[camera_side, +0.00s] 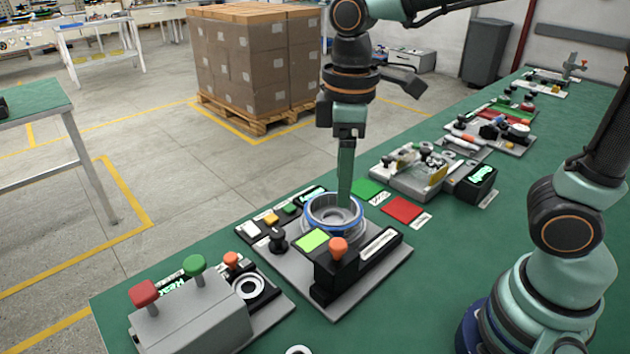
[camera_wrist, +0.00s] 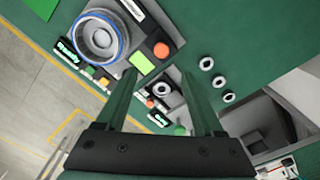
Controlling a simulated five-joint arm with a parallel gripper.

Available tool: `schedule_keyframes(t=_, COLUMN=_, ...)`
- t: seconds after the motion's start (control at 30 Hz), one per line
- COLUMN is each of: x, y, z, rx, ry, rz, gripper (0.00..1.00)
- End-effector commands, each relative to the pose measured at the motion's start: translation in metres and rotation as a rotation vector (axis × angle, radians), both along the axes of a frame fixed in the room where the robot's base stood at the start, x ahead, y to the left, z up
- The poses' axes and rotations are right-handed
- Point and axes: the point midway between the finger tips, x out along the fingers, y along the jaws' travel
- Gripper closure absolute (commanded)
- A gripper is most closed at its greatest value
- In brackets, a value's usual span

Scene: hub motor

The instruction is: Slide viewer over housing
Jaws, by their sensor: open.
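The housing (camera_side: 337,212) is a round grey metal part with a blue ring, standing on a grey base plate. In the wrist view the housing (camera_wrist: 98,38) is at the upper left, beyond the left finger. Beside it is a black block (camera_side: 338,277), likely the viewer, with a light green panel (camera_side: 312,240) and an orange knob (camera_side: 338,247). The knob also shows in the wrist view (camera_wrist: 161,50). My gripper (camera_side: 345,204) points down at the housing's right side in the side view; contact cannot be told. In the wrist view my gripper (camera_wrist: 158,76) is open and empty.
A grey box with red and green buttons (camera_side: 190,322) stands at the front left. Red (camera_side: 402,209) and green (camera_side: 368,189) squares lie behind the plate. A grey fixture (camera_side: 415,180) stands farther back. Small rings (camera_wrist: 218,82) lie on bare green table.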

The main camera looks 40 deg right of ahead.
Motion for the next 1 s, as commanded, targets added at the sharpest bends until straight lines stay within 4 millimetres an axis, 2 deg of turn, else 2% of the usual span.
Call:
schedule_keyframes(t=0.17, x=-0.001, y=0.004, z=-0.010, rx=-0.006, ry=0.018, rz=0.025, gripper=0.31)
schedule_keyframes(t=0.27, x=-0.001, y=0.003, z=-0.023, rx=-0.006, ry=0.018, rz=0.024, gripper=0.31)
schedule_keyframes(t=0.7, x=-0.002, y=0.003, z=-0.102, rx=-0.006, ry=0.018, rz=0.021, gripper=0.31)
schedule_keyframes(t=0.83, x=-0.001, y=0.003, z=-0.115, rx=-0.006, ry=0.014, rz=0.021, gripper=0.31)
schedule_keyframes(t=1.0, x=-0.001, y=0.003, z=-0.121, rx=-0.005, ry=0.012, rz=0.021, gripper=0.31)
